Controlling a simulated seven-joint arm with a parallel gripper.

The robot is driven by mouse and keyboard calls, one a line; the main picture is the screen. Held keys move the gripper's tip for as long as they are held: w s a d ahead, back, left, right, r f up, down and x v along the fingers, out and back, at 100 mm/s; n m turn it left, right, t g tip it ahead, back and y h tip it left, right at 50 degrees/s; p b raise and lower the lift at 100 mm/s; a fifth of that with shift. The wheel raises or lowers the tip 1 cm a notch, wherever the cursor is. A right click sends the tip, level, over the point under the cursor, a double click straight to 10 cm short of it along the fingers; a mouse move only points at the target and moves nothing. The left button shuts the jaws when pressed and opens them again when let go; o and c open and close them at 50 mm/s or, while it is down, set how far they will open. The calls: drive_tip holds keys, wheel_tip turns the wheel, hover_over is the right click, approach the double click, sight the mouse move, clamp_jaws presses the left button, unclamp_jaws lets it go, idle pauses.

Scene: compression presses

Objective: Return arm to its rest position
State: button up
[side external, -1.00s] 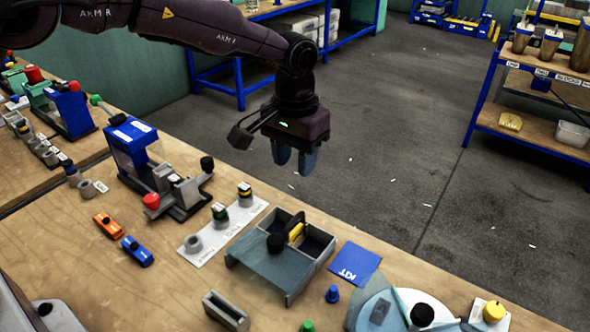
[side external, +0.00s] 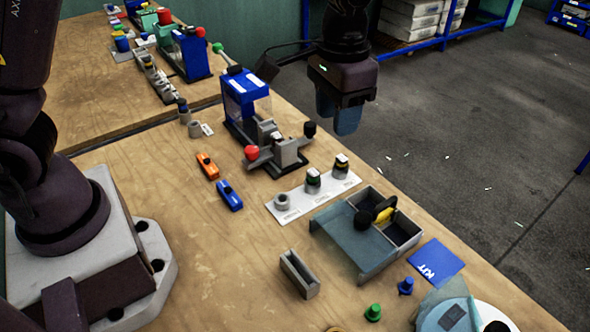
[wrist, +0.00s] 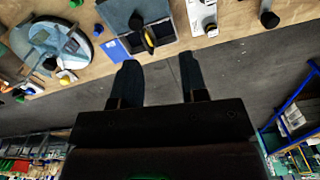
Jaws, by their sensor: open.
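My gripper (side external: 338,112) hangs in the air with its fingers pointing down, beyond the far edge of the wooden bench (side external: 165,185) in the side external view. In the wrist view my gripper (wrist: 158,80) is open, with two dark fingers apart and nothing between them. The bench edge and the grey floor show past the fingers there. My gripper touches nothing that I can see. The blue press (side external: 246,93) with a red knob and a black knob stands on the bench, left of and below my gripper in the side external view.
A grey divided box (side external: 405,228) with a bluish lid and a yellow item inside sits on the bench. A white strip (side external: 297,201) holds small cylinders. Orange (side external: 207,165) and blue (side external: 229,195) blocks, a grey slotted block (side external: 299,274) and a blue KIT card (side external: 436,262) lie nearby.

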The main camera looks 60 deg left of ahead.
drive_tip(key=s+a+r+t, duration=0.1)
drive_tip(key=s+a+r, duration=0.2)
drive_tip(key=s, duration=0.3)
drive_tip(key=s+a+r+n+t, duration=0.1)
drive_tip(key=s+a+r+t, duration=0.1)
drive_tip(key=s+a+r, duration=0.2)
drive_tip(key=s+a+r+n+t, duration=0.1)
drive_tip(key=s+a, duration=0.4)
drive_tip(key=s, duration=0.5)
wheel_tip(320, 180, up, 2)
drive_tip(key=shift+r+t, duration=0.25)
drive_tip(key=shift+t, duration=0.45)
